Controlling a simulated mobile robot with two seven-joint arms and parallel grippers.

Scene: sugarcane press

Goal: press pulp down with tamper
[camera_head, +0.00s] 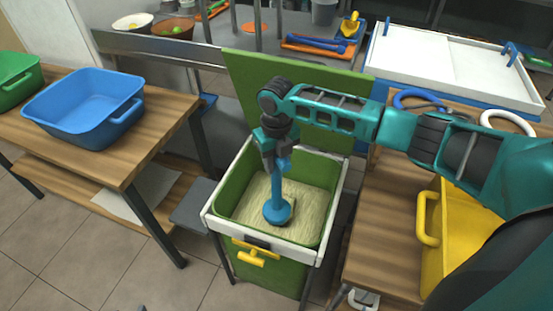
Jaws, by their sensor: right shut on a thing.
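A blue tamper (278,208) with a round foot stands near upright inside the green bin. My right gripper (277,152) is shut on the tamper's upper handle, above the bin. Pale, fibrous pulp (250,198) covers the inside of the green bin (208,219), which has a white rim. The tamper's foot is at the pulp near the front middle of the bin; I cannot tell how hard it presses. My left gripper is not in view.
A blue tub (84,97) and a green tub (18,76) stand on the wooden table at left. A yellow crate (456,225) stands at right. A yellow handle (254,252) sticks out of the bin's front. A white tray (455,68) lies at back right.

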